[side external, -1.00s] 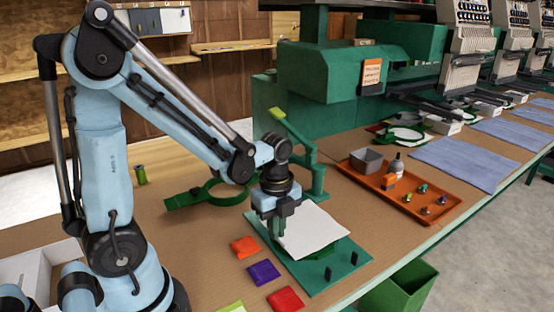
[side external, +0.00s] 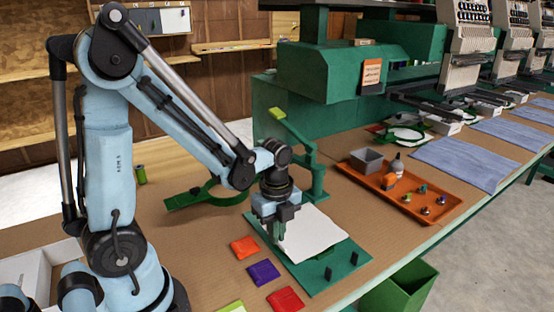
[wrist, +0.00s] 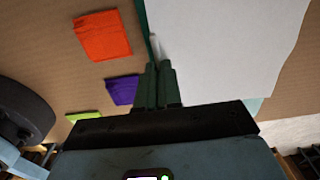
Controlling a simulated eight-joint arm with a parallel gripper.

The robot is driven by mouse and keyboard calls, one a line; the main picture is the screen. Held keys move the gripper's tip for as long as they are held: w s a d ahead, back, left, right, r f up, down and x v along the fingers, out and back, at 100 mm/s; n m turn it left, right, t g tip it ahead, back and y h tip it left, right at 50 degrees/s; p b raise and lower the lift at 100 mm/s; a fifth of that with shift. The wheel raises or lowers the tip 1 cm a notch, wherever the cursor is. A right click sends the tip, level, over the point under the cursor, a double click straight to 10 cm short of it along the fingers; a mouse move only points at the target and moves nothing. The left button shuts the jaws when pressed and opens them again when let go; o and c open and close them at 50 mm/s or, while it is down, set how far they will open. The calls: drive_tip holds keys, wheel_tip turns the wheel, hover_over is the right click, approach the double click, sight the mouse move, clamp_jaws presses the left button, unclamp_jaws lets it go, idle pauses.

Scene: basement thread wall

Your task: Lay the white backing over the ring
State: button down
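The white backing (side external: 318,236) is a thin sheet lying over the green hoop station plate (side external: 336,262). It also fills the upper right of the wrist view (wrist: 230,50). The sheet covers the middle of the plate, and I cannot see the ring beneath it. My gripper (side external: 281,240) points down at the sheet's left edge. In the wrist view its fingers (wrist: 158,62) are close together at that edge, apparently pinching it. The fingertips' exact contact is hard to see.
Orange (side external: 244,246), purple (side external: 263,272) and red (side external: 286,299) patches lie left of the plate. A green hoop arm (side external: 210,192) lies behind my gripper. A green post (side external: 315,170) stands behind the plate. An orange tray (side external: 432,212) sits to the right, and a green bin (side external: 402,290) stands below the table's edge.

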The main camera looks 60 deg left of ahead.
drive_tip(key=c, duration=1.2)
unclamp_jaws()
drive_tip(key=shift+c, duration=0.2)
drive_tip(key=shift+r, duration=3.5)
drive_tip(key=d+r+n+t, duration=0.4)
drive_tip(key=n+t, duration=0.3)
drive_tip(key=n, duration=1.1)
drive_tip(key=shift+s+r, duration=0.25)
drive_tip(key=shift+s, duration=0.2)
